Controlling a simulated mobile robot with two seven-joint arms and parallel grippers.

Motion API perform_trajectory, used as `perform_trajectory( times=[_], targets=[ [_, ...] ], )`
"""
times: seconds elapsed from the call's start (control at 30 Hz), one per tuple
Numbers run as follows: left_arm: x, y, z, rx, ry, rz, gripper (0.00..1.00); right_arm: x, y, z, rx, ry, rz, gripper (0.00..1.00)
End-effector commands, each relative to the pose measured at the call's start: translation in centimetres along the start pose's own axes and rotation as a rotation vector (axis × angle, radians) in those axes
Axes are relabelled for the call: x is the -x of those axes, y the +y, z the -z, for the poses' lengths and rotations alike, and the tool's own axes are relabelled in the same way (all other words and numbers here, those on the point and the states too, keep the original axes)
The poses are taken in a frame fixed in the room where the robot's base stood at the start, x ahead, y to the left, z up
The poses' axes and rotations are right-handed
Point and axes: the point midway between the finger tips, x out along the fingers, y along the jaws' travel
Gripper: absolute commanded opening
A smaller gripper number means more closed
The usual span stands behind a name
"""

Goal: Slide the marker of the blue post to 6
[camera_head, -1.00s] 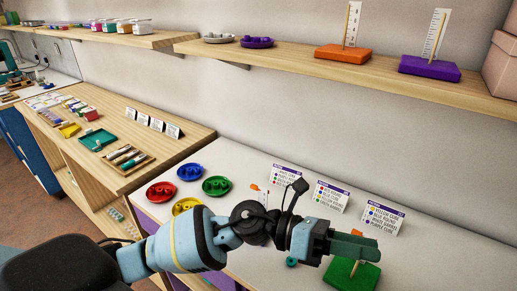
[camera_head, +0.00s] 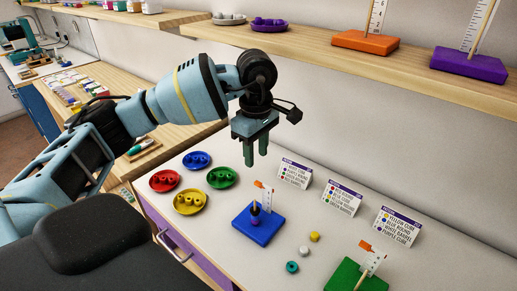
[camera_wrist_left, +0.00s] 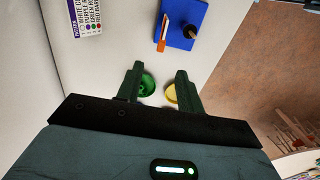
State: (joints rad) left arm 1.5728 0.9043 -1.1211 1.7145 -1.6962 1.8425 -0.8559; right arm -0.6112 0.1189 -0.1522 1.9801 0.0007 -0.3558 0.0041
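The blue post's base (camera_head: 266,232) stands on the white table, with a post carrying dark beads (camera_head: 254,212) and a white scale card (camera_head: 268,198). Its orange marker (camera_head: 259,184) is near the top of the card; its number is too small to read. My left gripper (camera_head: 256,162) points down above and behind the blue post, apart from it. Its fingers are spread and empty in the left wrist view (camera_wrist_left: 160,82), where the blue base (camera_wrist_left: 188,22) and orange marker (camera_wrist_left: 163,32) show beyond the fingertips. My right gripper is not in view.
Red (camera_head: 165,181), blue (camera_head: 197,160), green (camera_head: 222,178) and yellow (camera_head: 190,202) bead dishes lie left of the post. Loose beads (camera_head: 304,251) and a green post base (camera_head: 345,276) are to the right. Printed cards (camera_head: 342,198) stand behind. A shelf (camera_head: 330,56) hangs above.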

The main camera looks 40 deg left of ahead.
Motion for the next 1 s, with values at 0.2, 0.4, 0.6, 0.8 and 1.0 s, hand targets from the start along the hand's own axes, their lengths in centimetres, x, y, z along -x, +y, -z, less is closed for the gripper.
perform_trajectory(
  times=[0.2,0.4,0.6,0.8,1.0],
  targets=[
    [-1.2,0.0,-0.1,0.0,-0.004,0.002,0.37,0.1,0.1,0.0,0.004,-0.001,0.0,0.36],
    [-3.9,-0.1,-0.1,0.001,-0.004,0.002,0.37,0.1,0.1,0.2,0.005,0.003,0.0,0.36],
    [-6.5,0.0,-0.1,0.001,-0.005,0.001,0.37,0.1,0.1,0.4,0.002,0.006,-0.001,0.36],
    [-7.7,0.0,-0.2,0.0,-0.005,0.0,0.37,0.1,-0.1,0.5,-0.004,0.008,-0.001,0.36],
    [-7.9,0.0,-0.2,0.0,-0.005,0.0,0.37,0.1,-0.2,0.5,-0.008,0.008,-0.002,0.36]
  ],
)
